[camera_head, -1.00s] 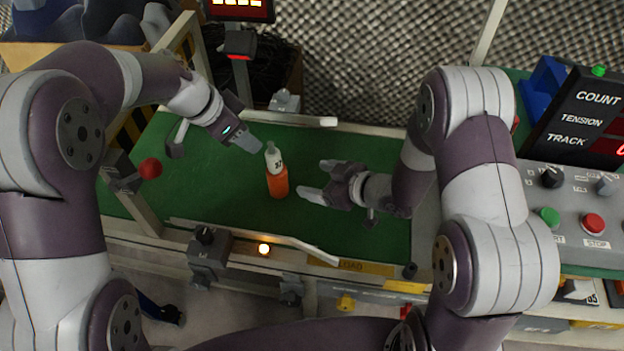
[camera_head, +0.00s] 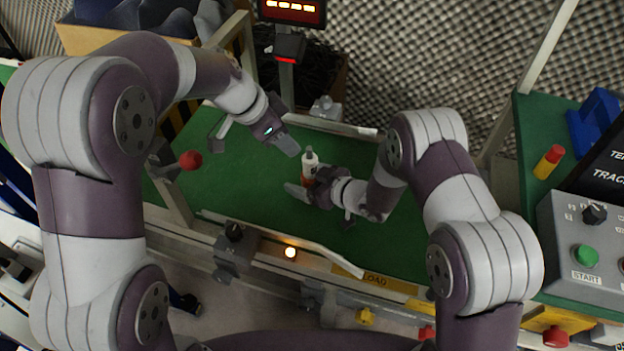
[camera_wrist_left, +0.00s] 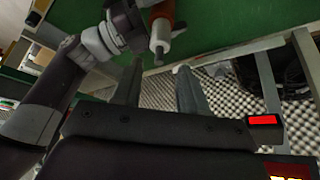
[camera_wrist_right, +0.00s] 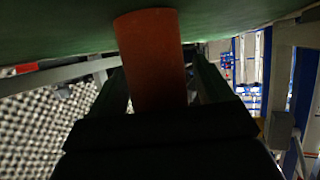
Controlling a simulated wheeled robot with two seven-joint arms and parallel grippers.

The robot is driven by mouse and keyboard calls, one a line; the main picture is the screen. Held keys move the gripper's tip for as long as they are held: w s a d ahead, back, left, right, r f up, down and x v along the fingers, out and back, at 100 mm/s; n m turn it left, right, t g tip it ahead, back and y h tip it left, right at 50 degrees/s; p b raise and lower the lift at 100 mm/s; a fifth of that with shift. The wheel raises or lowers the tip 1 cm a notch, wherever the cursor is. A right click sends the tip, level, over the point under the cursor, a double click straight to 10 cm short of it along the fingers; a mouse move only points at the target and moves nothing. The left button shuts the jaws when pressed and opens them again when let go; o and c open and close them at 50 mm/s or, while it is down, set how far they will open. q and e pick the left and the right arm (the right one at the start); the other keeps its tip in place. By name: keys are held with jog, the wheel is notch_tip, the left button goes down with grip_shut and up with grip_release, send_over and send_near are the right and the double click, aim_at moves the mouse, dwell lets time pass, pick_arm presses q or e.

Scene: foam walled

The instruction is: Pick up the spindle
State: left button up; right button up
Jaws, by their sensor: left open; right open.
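The spindle (camera_head: 309,163), with a white upper part and an orange lower part, stands upright on the green belt (camera_head: 260,200). My right gripper (camera_head: 304,184) is open around its orange part, which shows between the fingers in the right wrist view (camera_wrist_right: 150,55). I cannot tell whether the fingers touch it. My left gripper (camera_head: 291,147) is open and empty, just left of the spindle's white top. In the left wrist view the white end of the spindle (camera_wrist_left: 160,38) lies beyond the open left fingers, apart from them.
Light rails edge the belt at the back and front (camera_head: 330,262). A control panel (camera_head: 590,245) with buttons and a red-yellow cylinder (camera_head: 548,162) are at the right.

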pick_arm(q)
jog(key=shift+o, duration=0.3)
pick_arm(e)
jog(key=c, duration=1.1)
pick_arm(q)
jog(key=o, duration=0.4)
jog(key=shift+s+d, duration=0.1)
jog(key=shift+d, duration=0.25)
jog(key=shift+c, duration=0.2)
jog(key=m+t+y, duration=0.2)
jog(key=m+y, duration=0.5)
jog(key=m, duration=1)
send_near(310, 155)
jog(key=shift+m, duration=0.4)
jog(key=x, duration=1)
jog(key=shift+f, duration=0.3)
